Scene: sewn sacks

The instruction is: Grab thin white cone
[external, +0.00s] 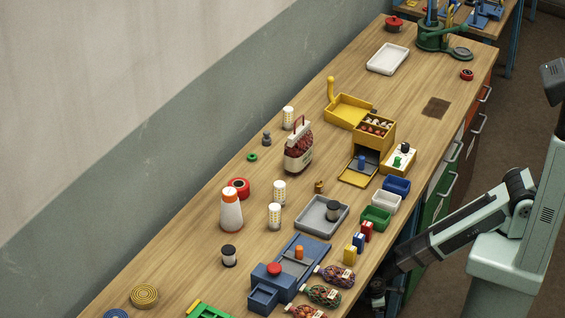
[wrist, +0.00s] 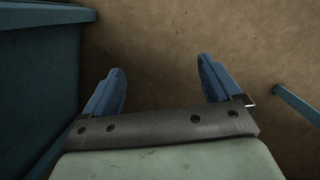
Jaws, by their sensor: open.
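Three thin white cone-like spools stand upright on the bench in the external view: one at the back (external: 288,117), one in the middle (external: 279,191) and one just in front of it (external: 274,216). I cannot tell which is meant. A wider white cone with an orange top (external: 231,212) stands to their left. My gripper (wrist: 162,82) is open and empty, with two blue fingers spread apart in the wrist view. In the external view it is a dark shape low beside the bench's right edge, far from the cones, its fingers unclear. No cone shows in the wrist view.
A grey tray (external: 309,228) with a dark spool, coloured bins (external: 376,218), small boxes and a blue machine (external: 275,285) lie between my arm and the cones. A red ring (external: 238,188) touches or nears the wide cone. The wrist view shows brown floor (wrist: 160,40) and a blue panel (wrist: 35,85).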

